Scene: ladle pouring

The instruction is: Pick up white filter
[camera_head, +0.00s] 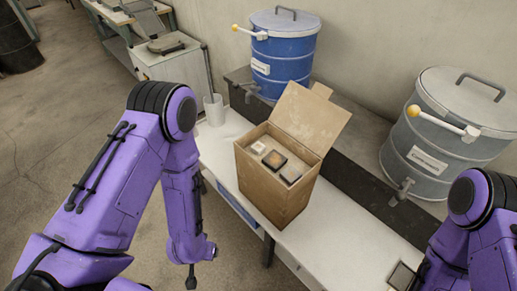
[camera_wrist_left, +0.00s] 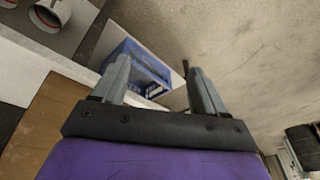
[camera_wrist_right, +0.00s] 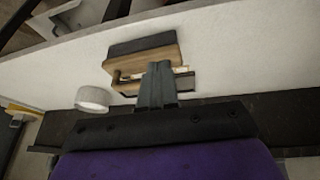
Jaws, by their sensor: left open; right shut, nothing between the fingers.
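An open cardboard box (camera_head: 270,185) stands on the white table, and small square pieces sit in its top: a white one (camera_head: 258,147), a brown one with a dark rim (camera_head: 275,160) and a pale-topped one (camera_head: 290,174). I cannot tell for certain which thing is the white filter. My left gripper (camera_wrist_left: 158,75) is open and empty, off the table's edge, with a blue crate (camera_wrist_left: 150,68) beyond its fingers. My right gripper (camera_wrist_right: 158,68) is shut and empty, in front of a dark-topped wooden item (camera_wrist_right: 143,58). A white round cup (camera_wrist_right: 93,98) stands left of it.
The white table (camera_head: 345,245) has bare room right of the box. A blue drum (camera_head: 285,55) and a grey drum (camera_head: 445,125) stand behind it. A small dark-framed square (camera_head: 401,276) lies near my right arm.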

